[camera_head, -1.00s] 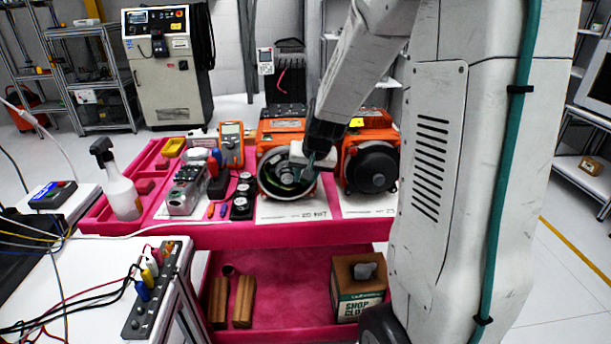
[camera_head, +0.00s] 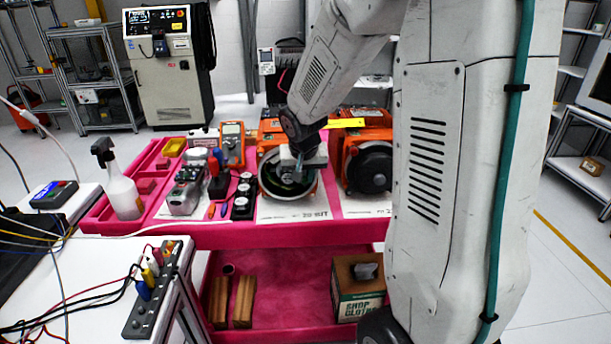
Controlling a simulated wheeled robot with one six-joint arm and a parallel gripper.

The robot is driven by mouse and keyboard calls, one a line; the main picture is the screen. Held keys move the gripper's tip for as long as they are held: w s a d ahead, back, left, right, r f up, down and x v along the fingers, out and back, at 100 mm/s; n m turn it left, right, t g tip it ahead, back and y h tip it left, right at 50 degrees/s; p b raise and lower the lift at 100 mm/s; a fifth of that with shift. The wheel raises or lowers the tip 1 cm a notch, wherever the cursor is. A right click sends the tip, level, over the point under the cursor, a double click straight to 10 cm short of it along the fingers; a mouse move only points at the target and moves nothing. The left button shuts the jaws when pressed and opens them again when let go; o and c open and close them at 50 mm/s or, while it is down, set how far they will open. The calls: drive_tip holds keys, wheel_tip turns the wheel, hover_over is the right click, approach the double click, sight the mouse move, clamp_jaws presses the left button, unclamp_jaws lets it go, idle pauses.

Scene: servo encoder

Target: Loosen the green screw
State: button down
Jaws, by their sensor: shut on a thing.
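The left orange motor (camera_head: 268,137) stands on the pink cart with its round end open toward me, showing a metal ring (camera_head: 266,184) with a dark, greenish inside. My gripper (camera_head: 297,170) reaches down from the upper right to the middle of this open end. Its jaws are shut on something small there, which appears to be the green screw. The screw itself is too small and too covered by the fingers to make out clearly. A second orange motor (camera_head: 371,136) with a dark round cover (camera_head: 369,171) stands just to the right.
The pink cart (camera_head: 180,232) also bears a multimeter (camera_head: 232,143), a spray bottle (camera_head: 122,185) and small parts left of the motors. Its lower shelf holds wooden blocks (camera_head: 244,300) and a cloth box (camera_head: 357,286). A white bench (camera_head: 60,285) with cables stands front left.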

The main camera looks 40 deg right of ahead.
drive_tip(key=shift+w+a+f+n+g+h, duration=0.25)
drive_tip(key=shift+n+g+h, duration=0.25)
drive_tip(key=shift+g+h, duration=0.9)
drive_tip(key=shift+w+a+f+n+g+h, duration=0.15)
drive_tip(key=shift+a+f+n+g+h, duration=0.3)
drive_tip(key=shift+h, duration=1.75)
drive_tip(key=shift+w+a+f+n+g+h, duration=0.15)
drive_tip(key=shift+n+g+h, duration=0.4)
drive_tip(key=shift+g+h, duration=0.95)
drive_tip(key=shift+r+t+h, duration=0.1)
drive_tip(key=shift+t+h, duration=0.25)
drive_tip(key=shift+h, duration=0.05)
drive_tip(key=c, duration=1.6)
unclamp_jaws()
drive_tip(key=shift+o, duration=0.2)
drive_tip(key=v, duration=0.7)
drive_tip(key=shift+a, duration=0.35)
drive_tip(key=shift+w+r, duration=0.1)
drive_tip(key=shift+w, duration=0.05)
